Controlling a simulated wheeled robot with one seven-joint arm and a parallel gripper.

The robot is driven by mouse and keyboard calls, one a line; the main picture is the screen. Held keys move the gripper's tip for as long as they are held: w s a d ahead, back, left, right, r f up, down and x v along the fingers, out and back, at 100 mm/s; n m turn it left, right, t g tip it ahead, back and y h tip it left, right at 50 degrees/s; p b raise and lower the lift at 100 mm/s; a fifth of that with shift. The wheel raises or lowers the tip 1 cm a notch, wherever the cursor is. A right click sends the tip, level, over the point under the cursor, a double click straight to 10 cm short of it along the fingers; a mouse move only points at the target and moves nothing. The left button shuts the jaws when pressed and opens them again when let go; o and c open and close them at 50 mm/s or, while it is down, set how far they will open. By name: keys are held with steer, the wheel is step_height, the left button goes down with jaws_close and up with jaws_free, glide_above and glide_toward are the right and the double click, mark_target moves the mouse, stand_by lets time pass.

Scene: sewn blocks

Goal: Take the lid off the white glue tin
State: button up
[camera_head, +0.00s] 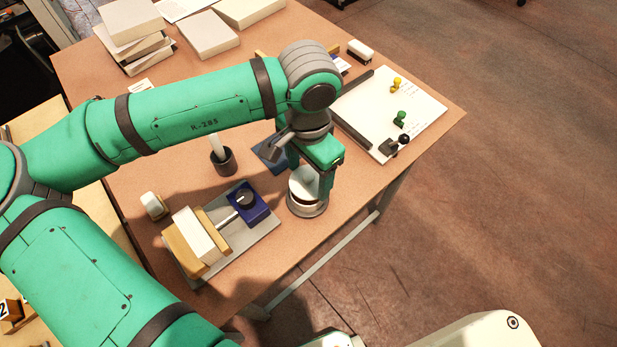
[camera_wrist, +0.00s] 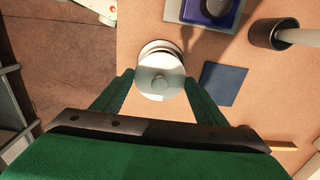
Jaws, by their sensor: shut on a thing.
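The white glue tin stands near the table's front edge in the head view (camera_head: 307,208), partly hidden by my gripper. In the wrist view its pale rim (camera_wrist: 160,47) shows just beyond the lid. The lid is round and white with a small knob; it is in the wrist view (camera_wrist: 160,88) and in the head view (camera_head: 303,184). My gripper (camera_head: 309,182) points down over the tin, one green finger on each side of the lid. In the wrist view my gripper (camera_wrist: 158,82) is shut on the lid. I cannot tell whether lid and tin still touch.
A grey board with a wooden press (camera_head: 205,240) and a blue block (camera_head: 248,204) stands left of the tin. A dark cup (camera_head: 223,161) and a flat blue piece (camera_wrist: 223,83) are close by. A white board (camera_head: 400,110) with small figures lies to the right.

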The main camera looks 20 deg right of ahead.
steer(key=s+d+r, duration=0.9)
steer(key=shift+s+d+r, duration=0.25)
steer(key=shift+s+d, duration=0.1)
steer(key=shift+s, duration=0.05)
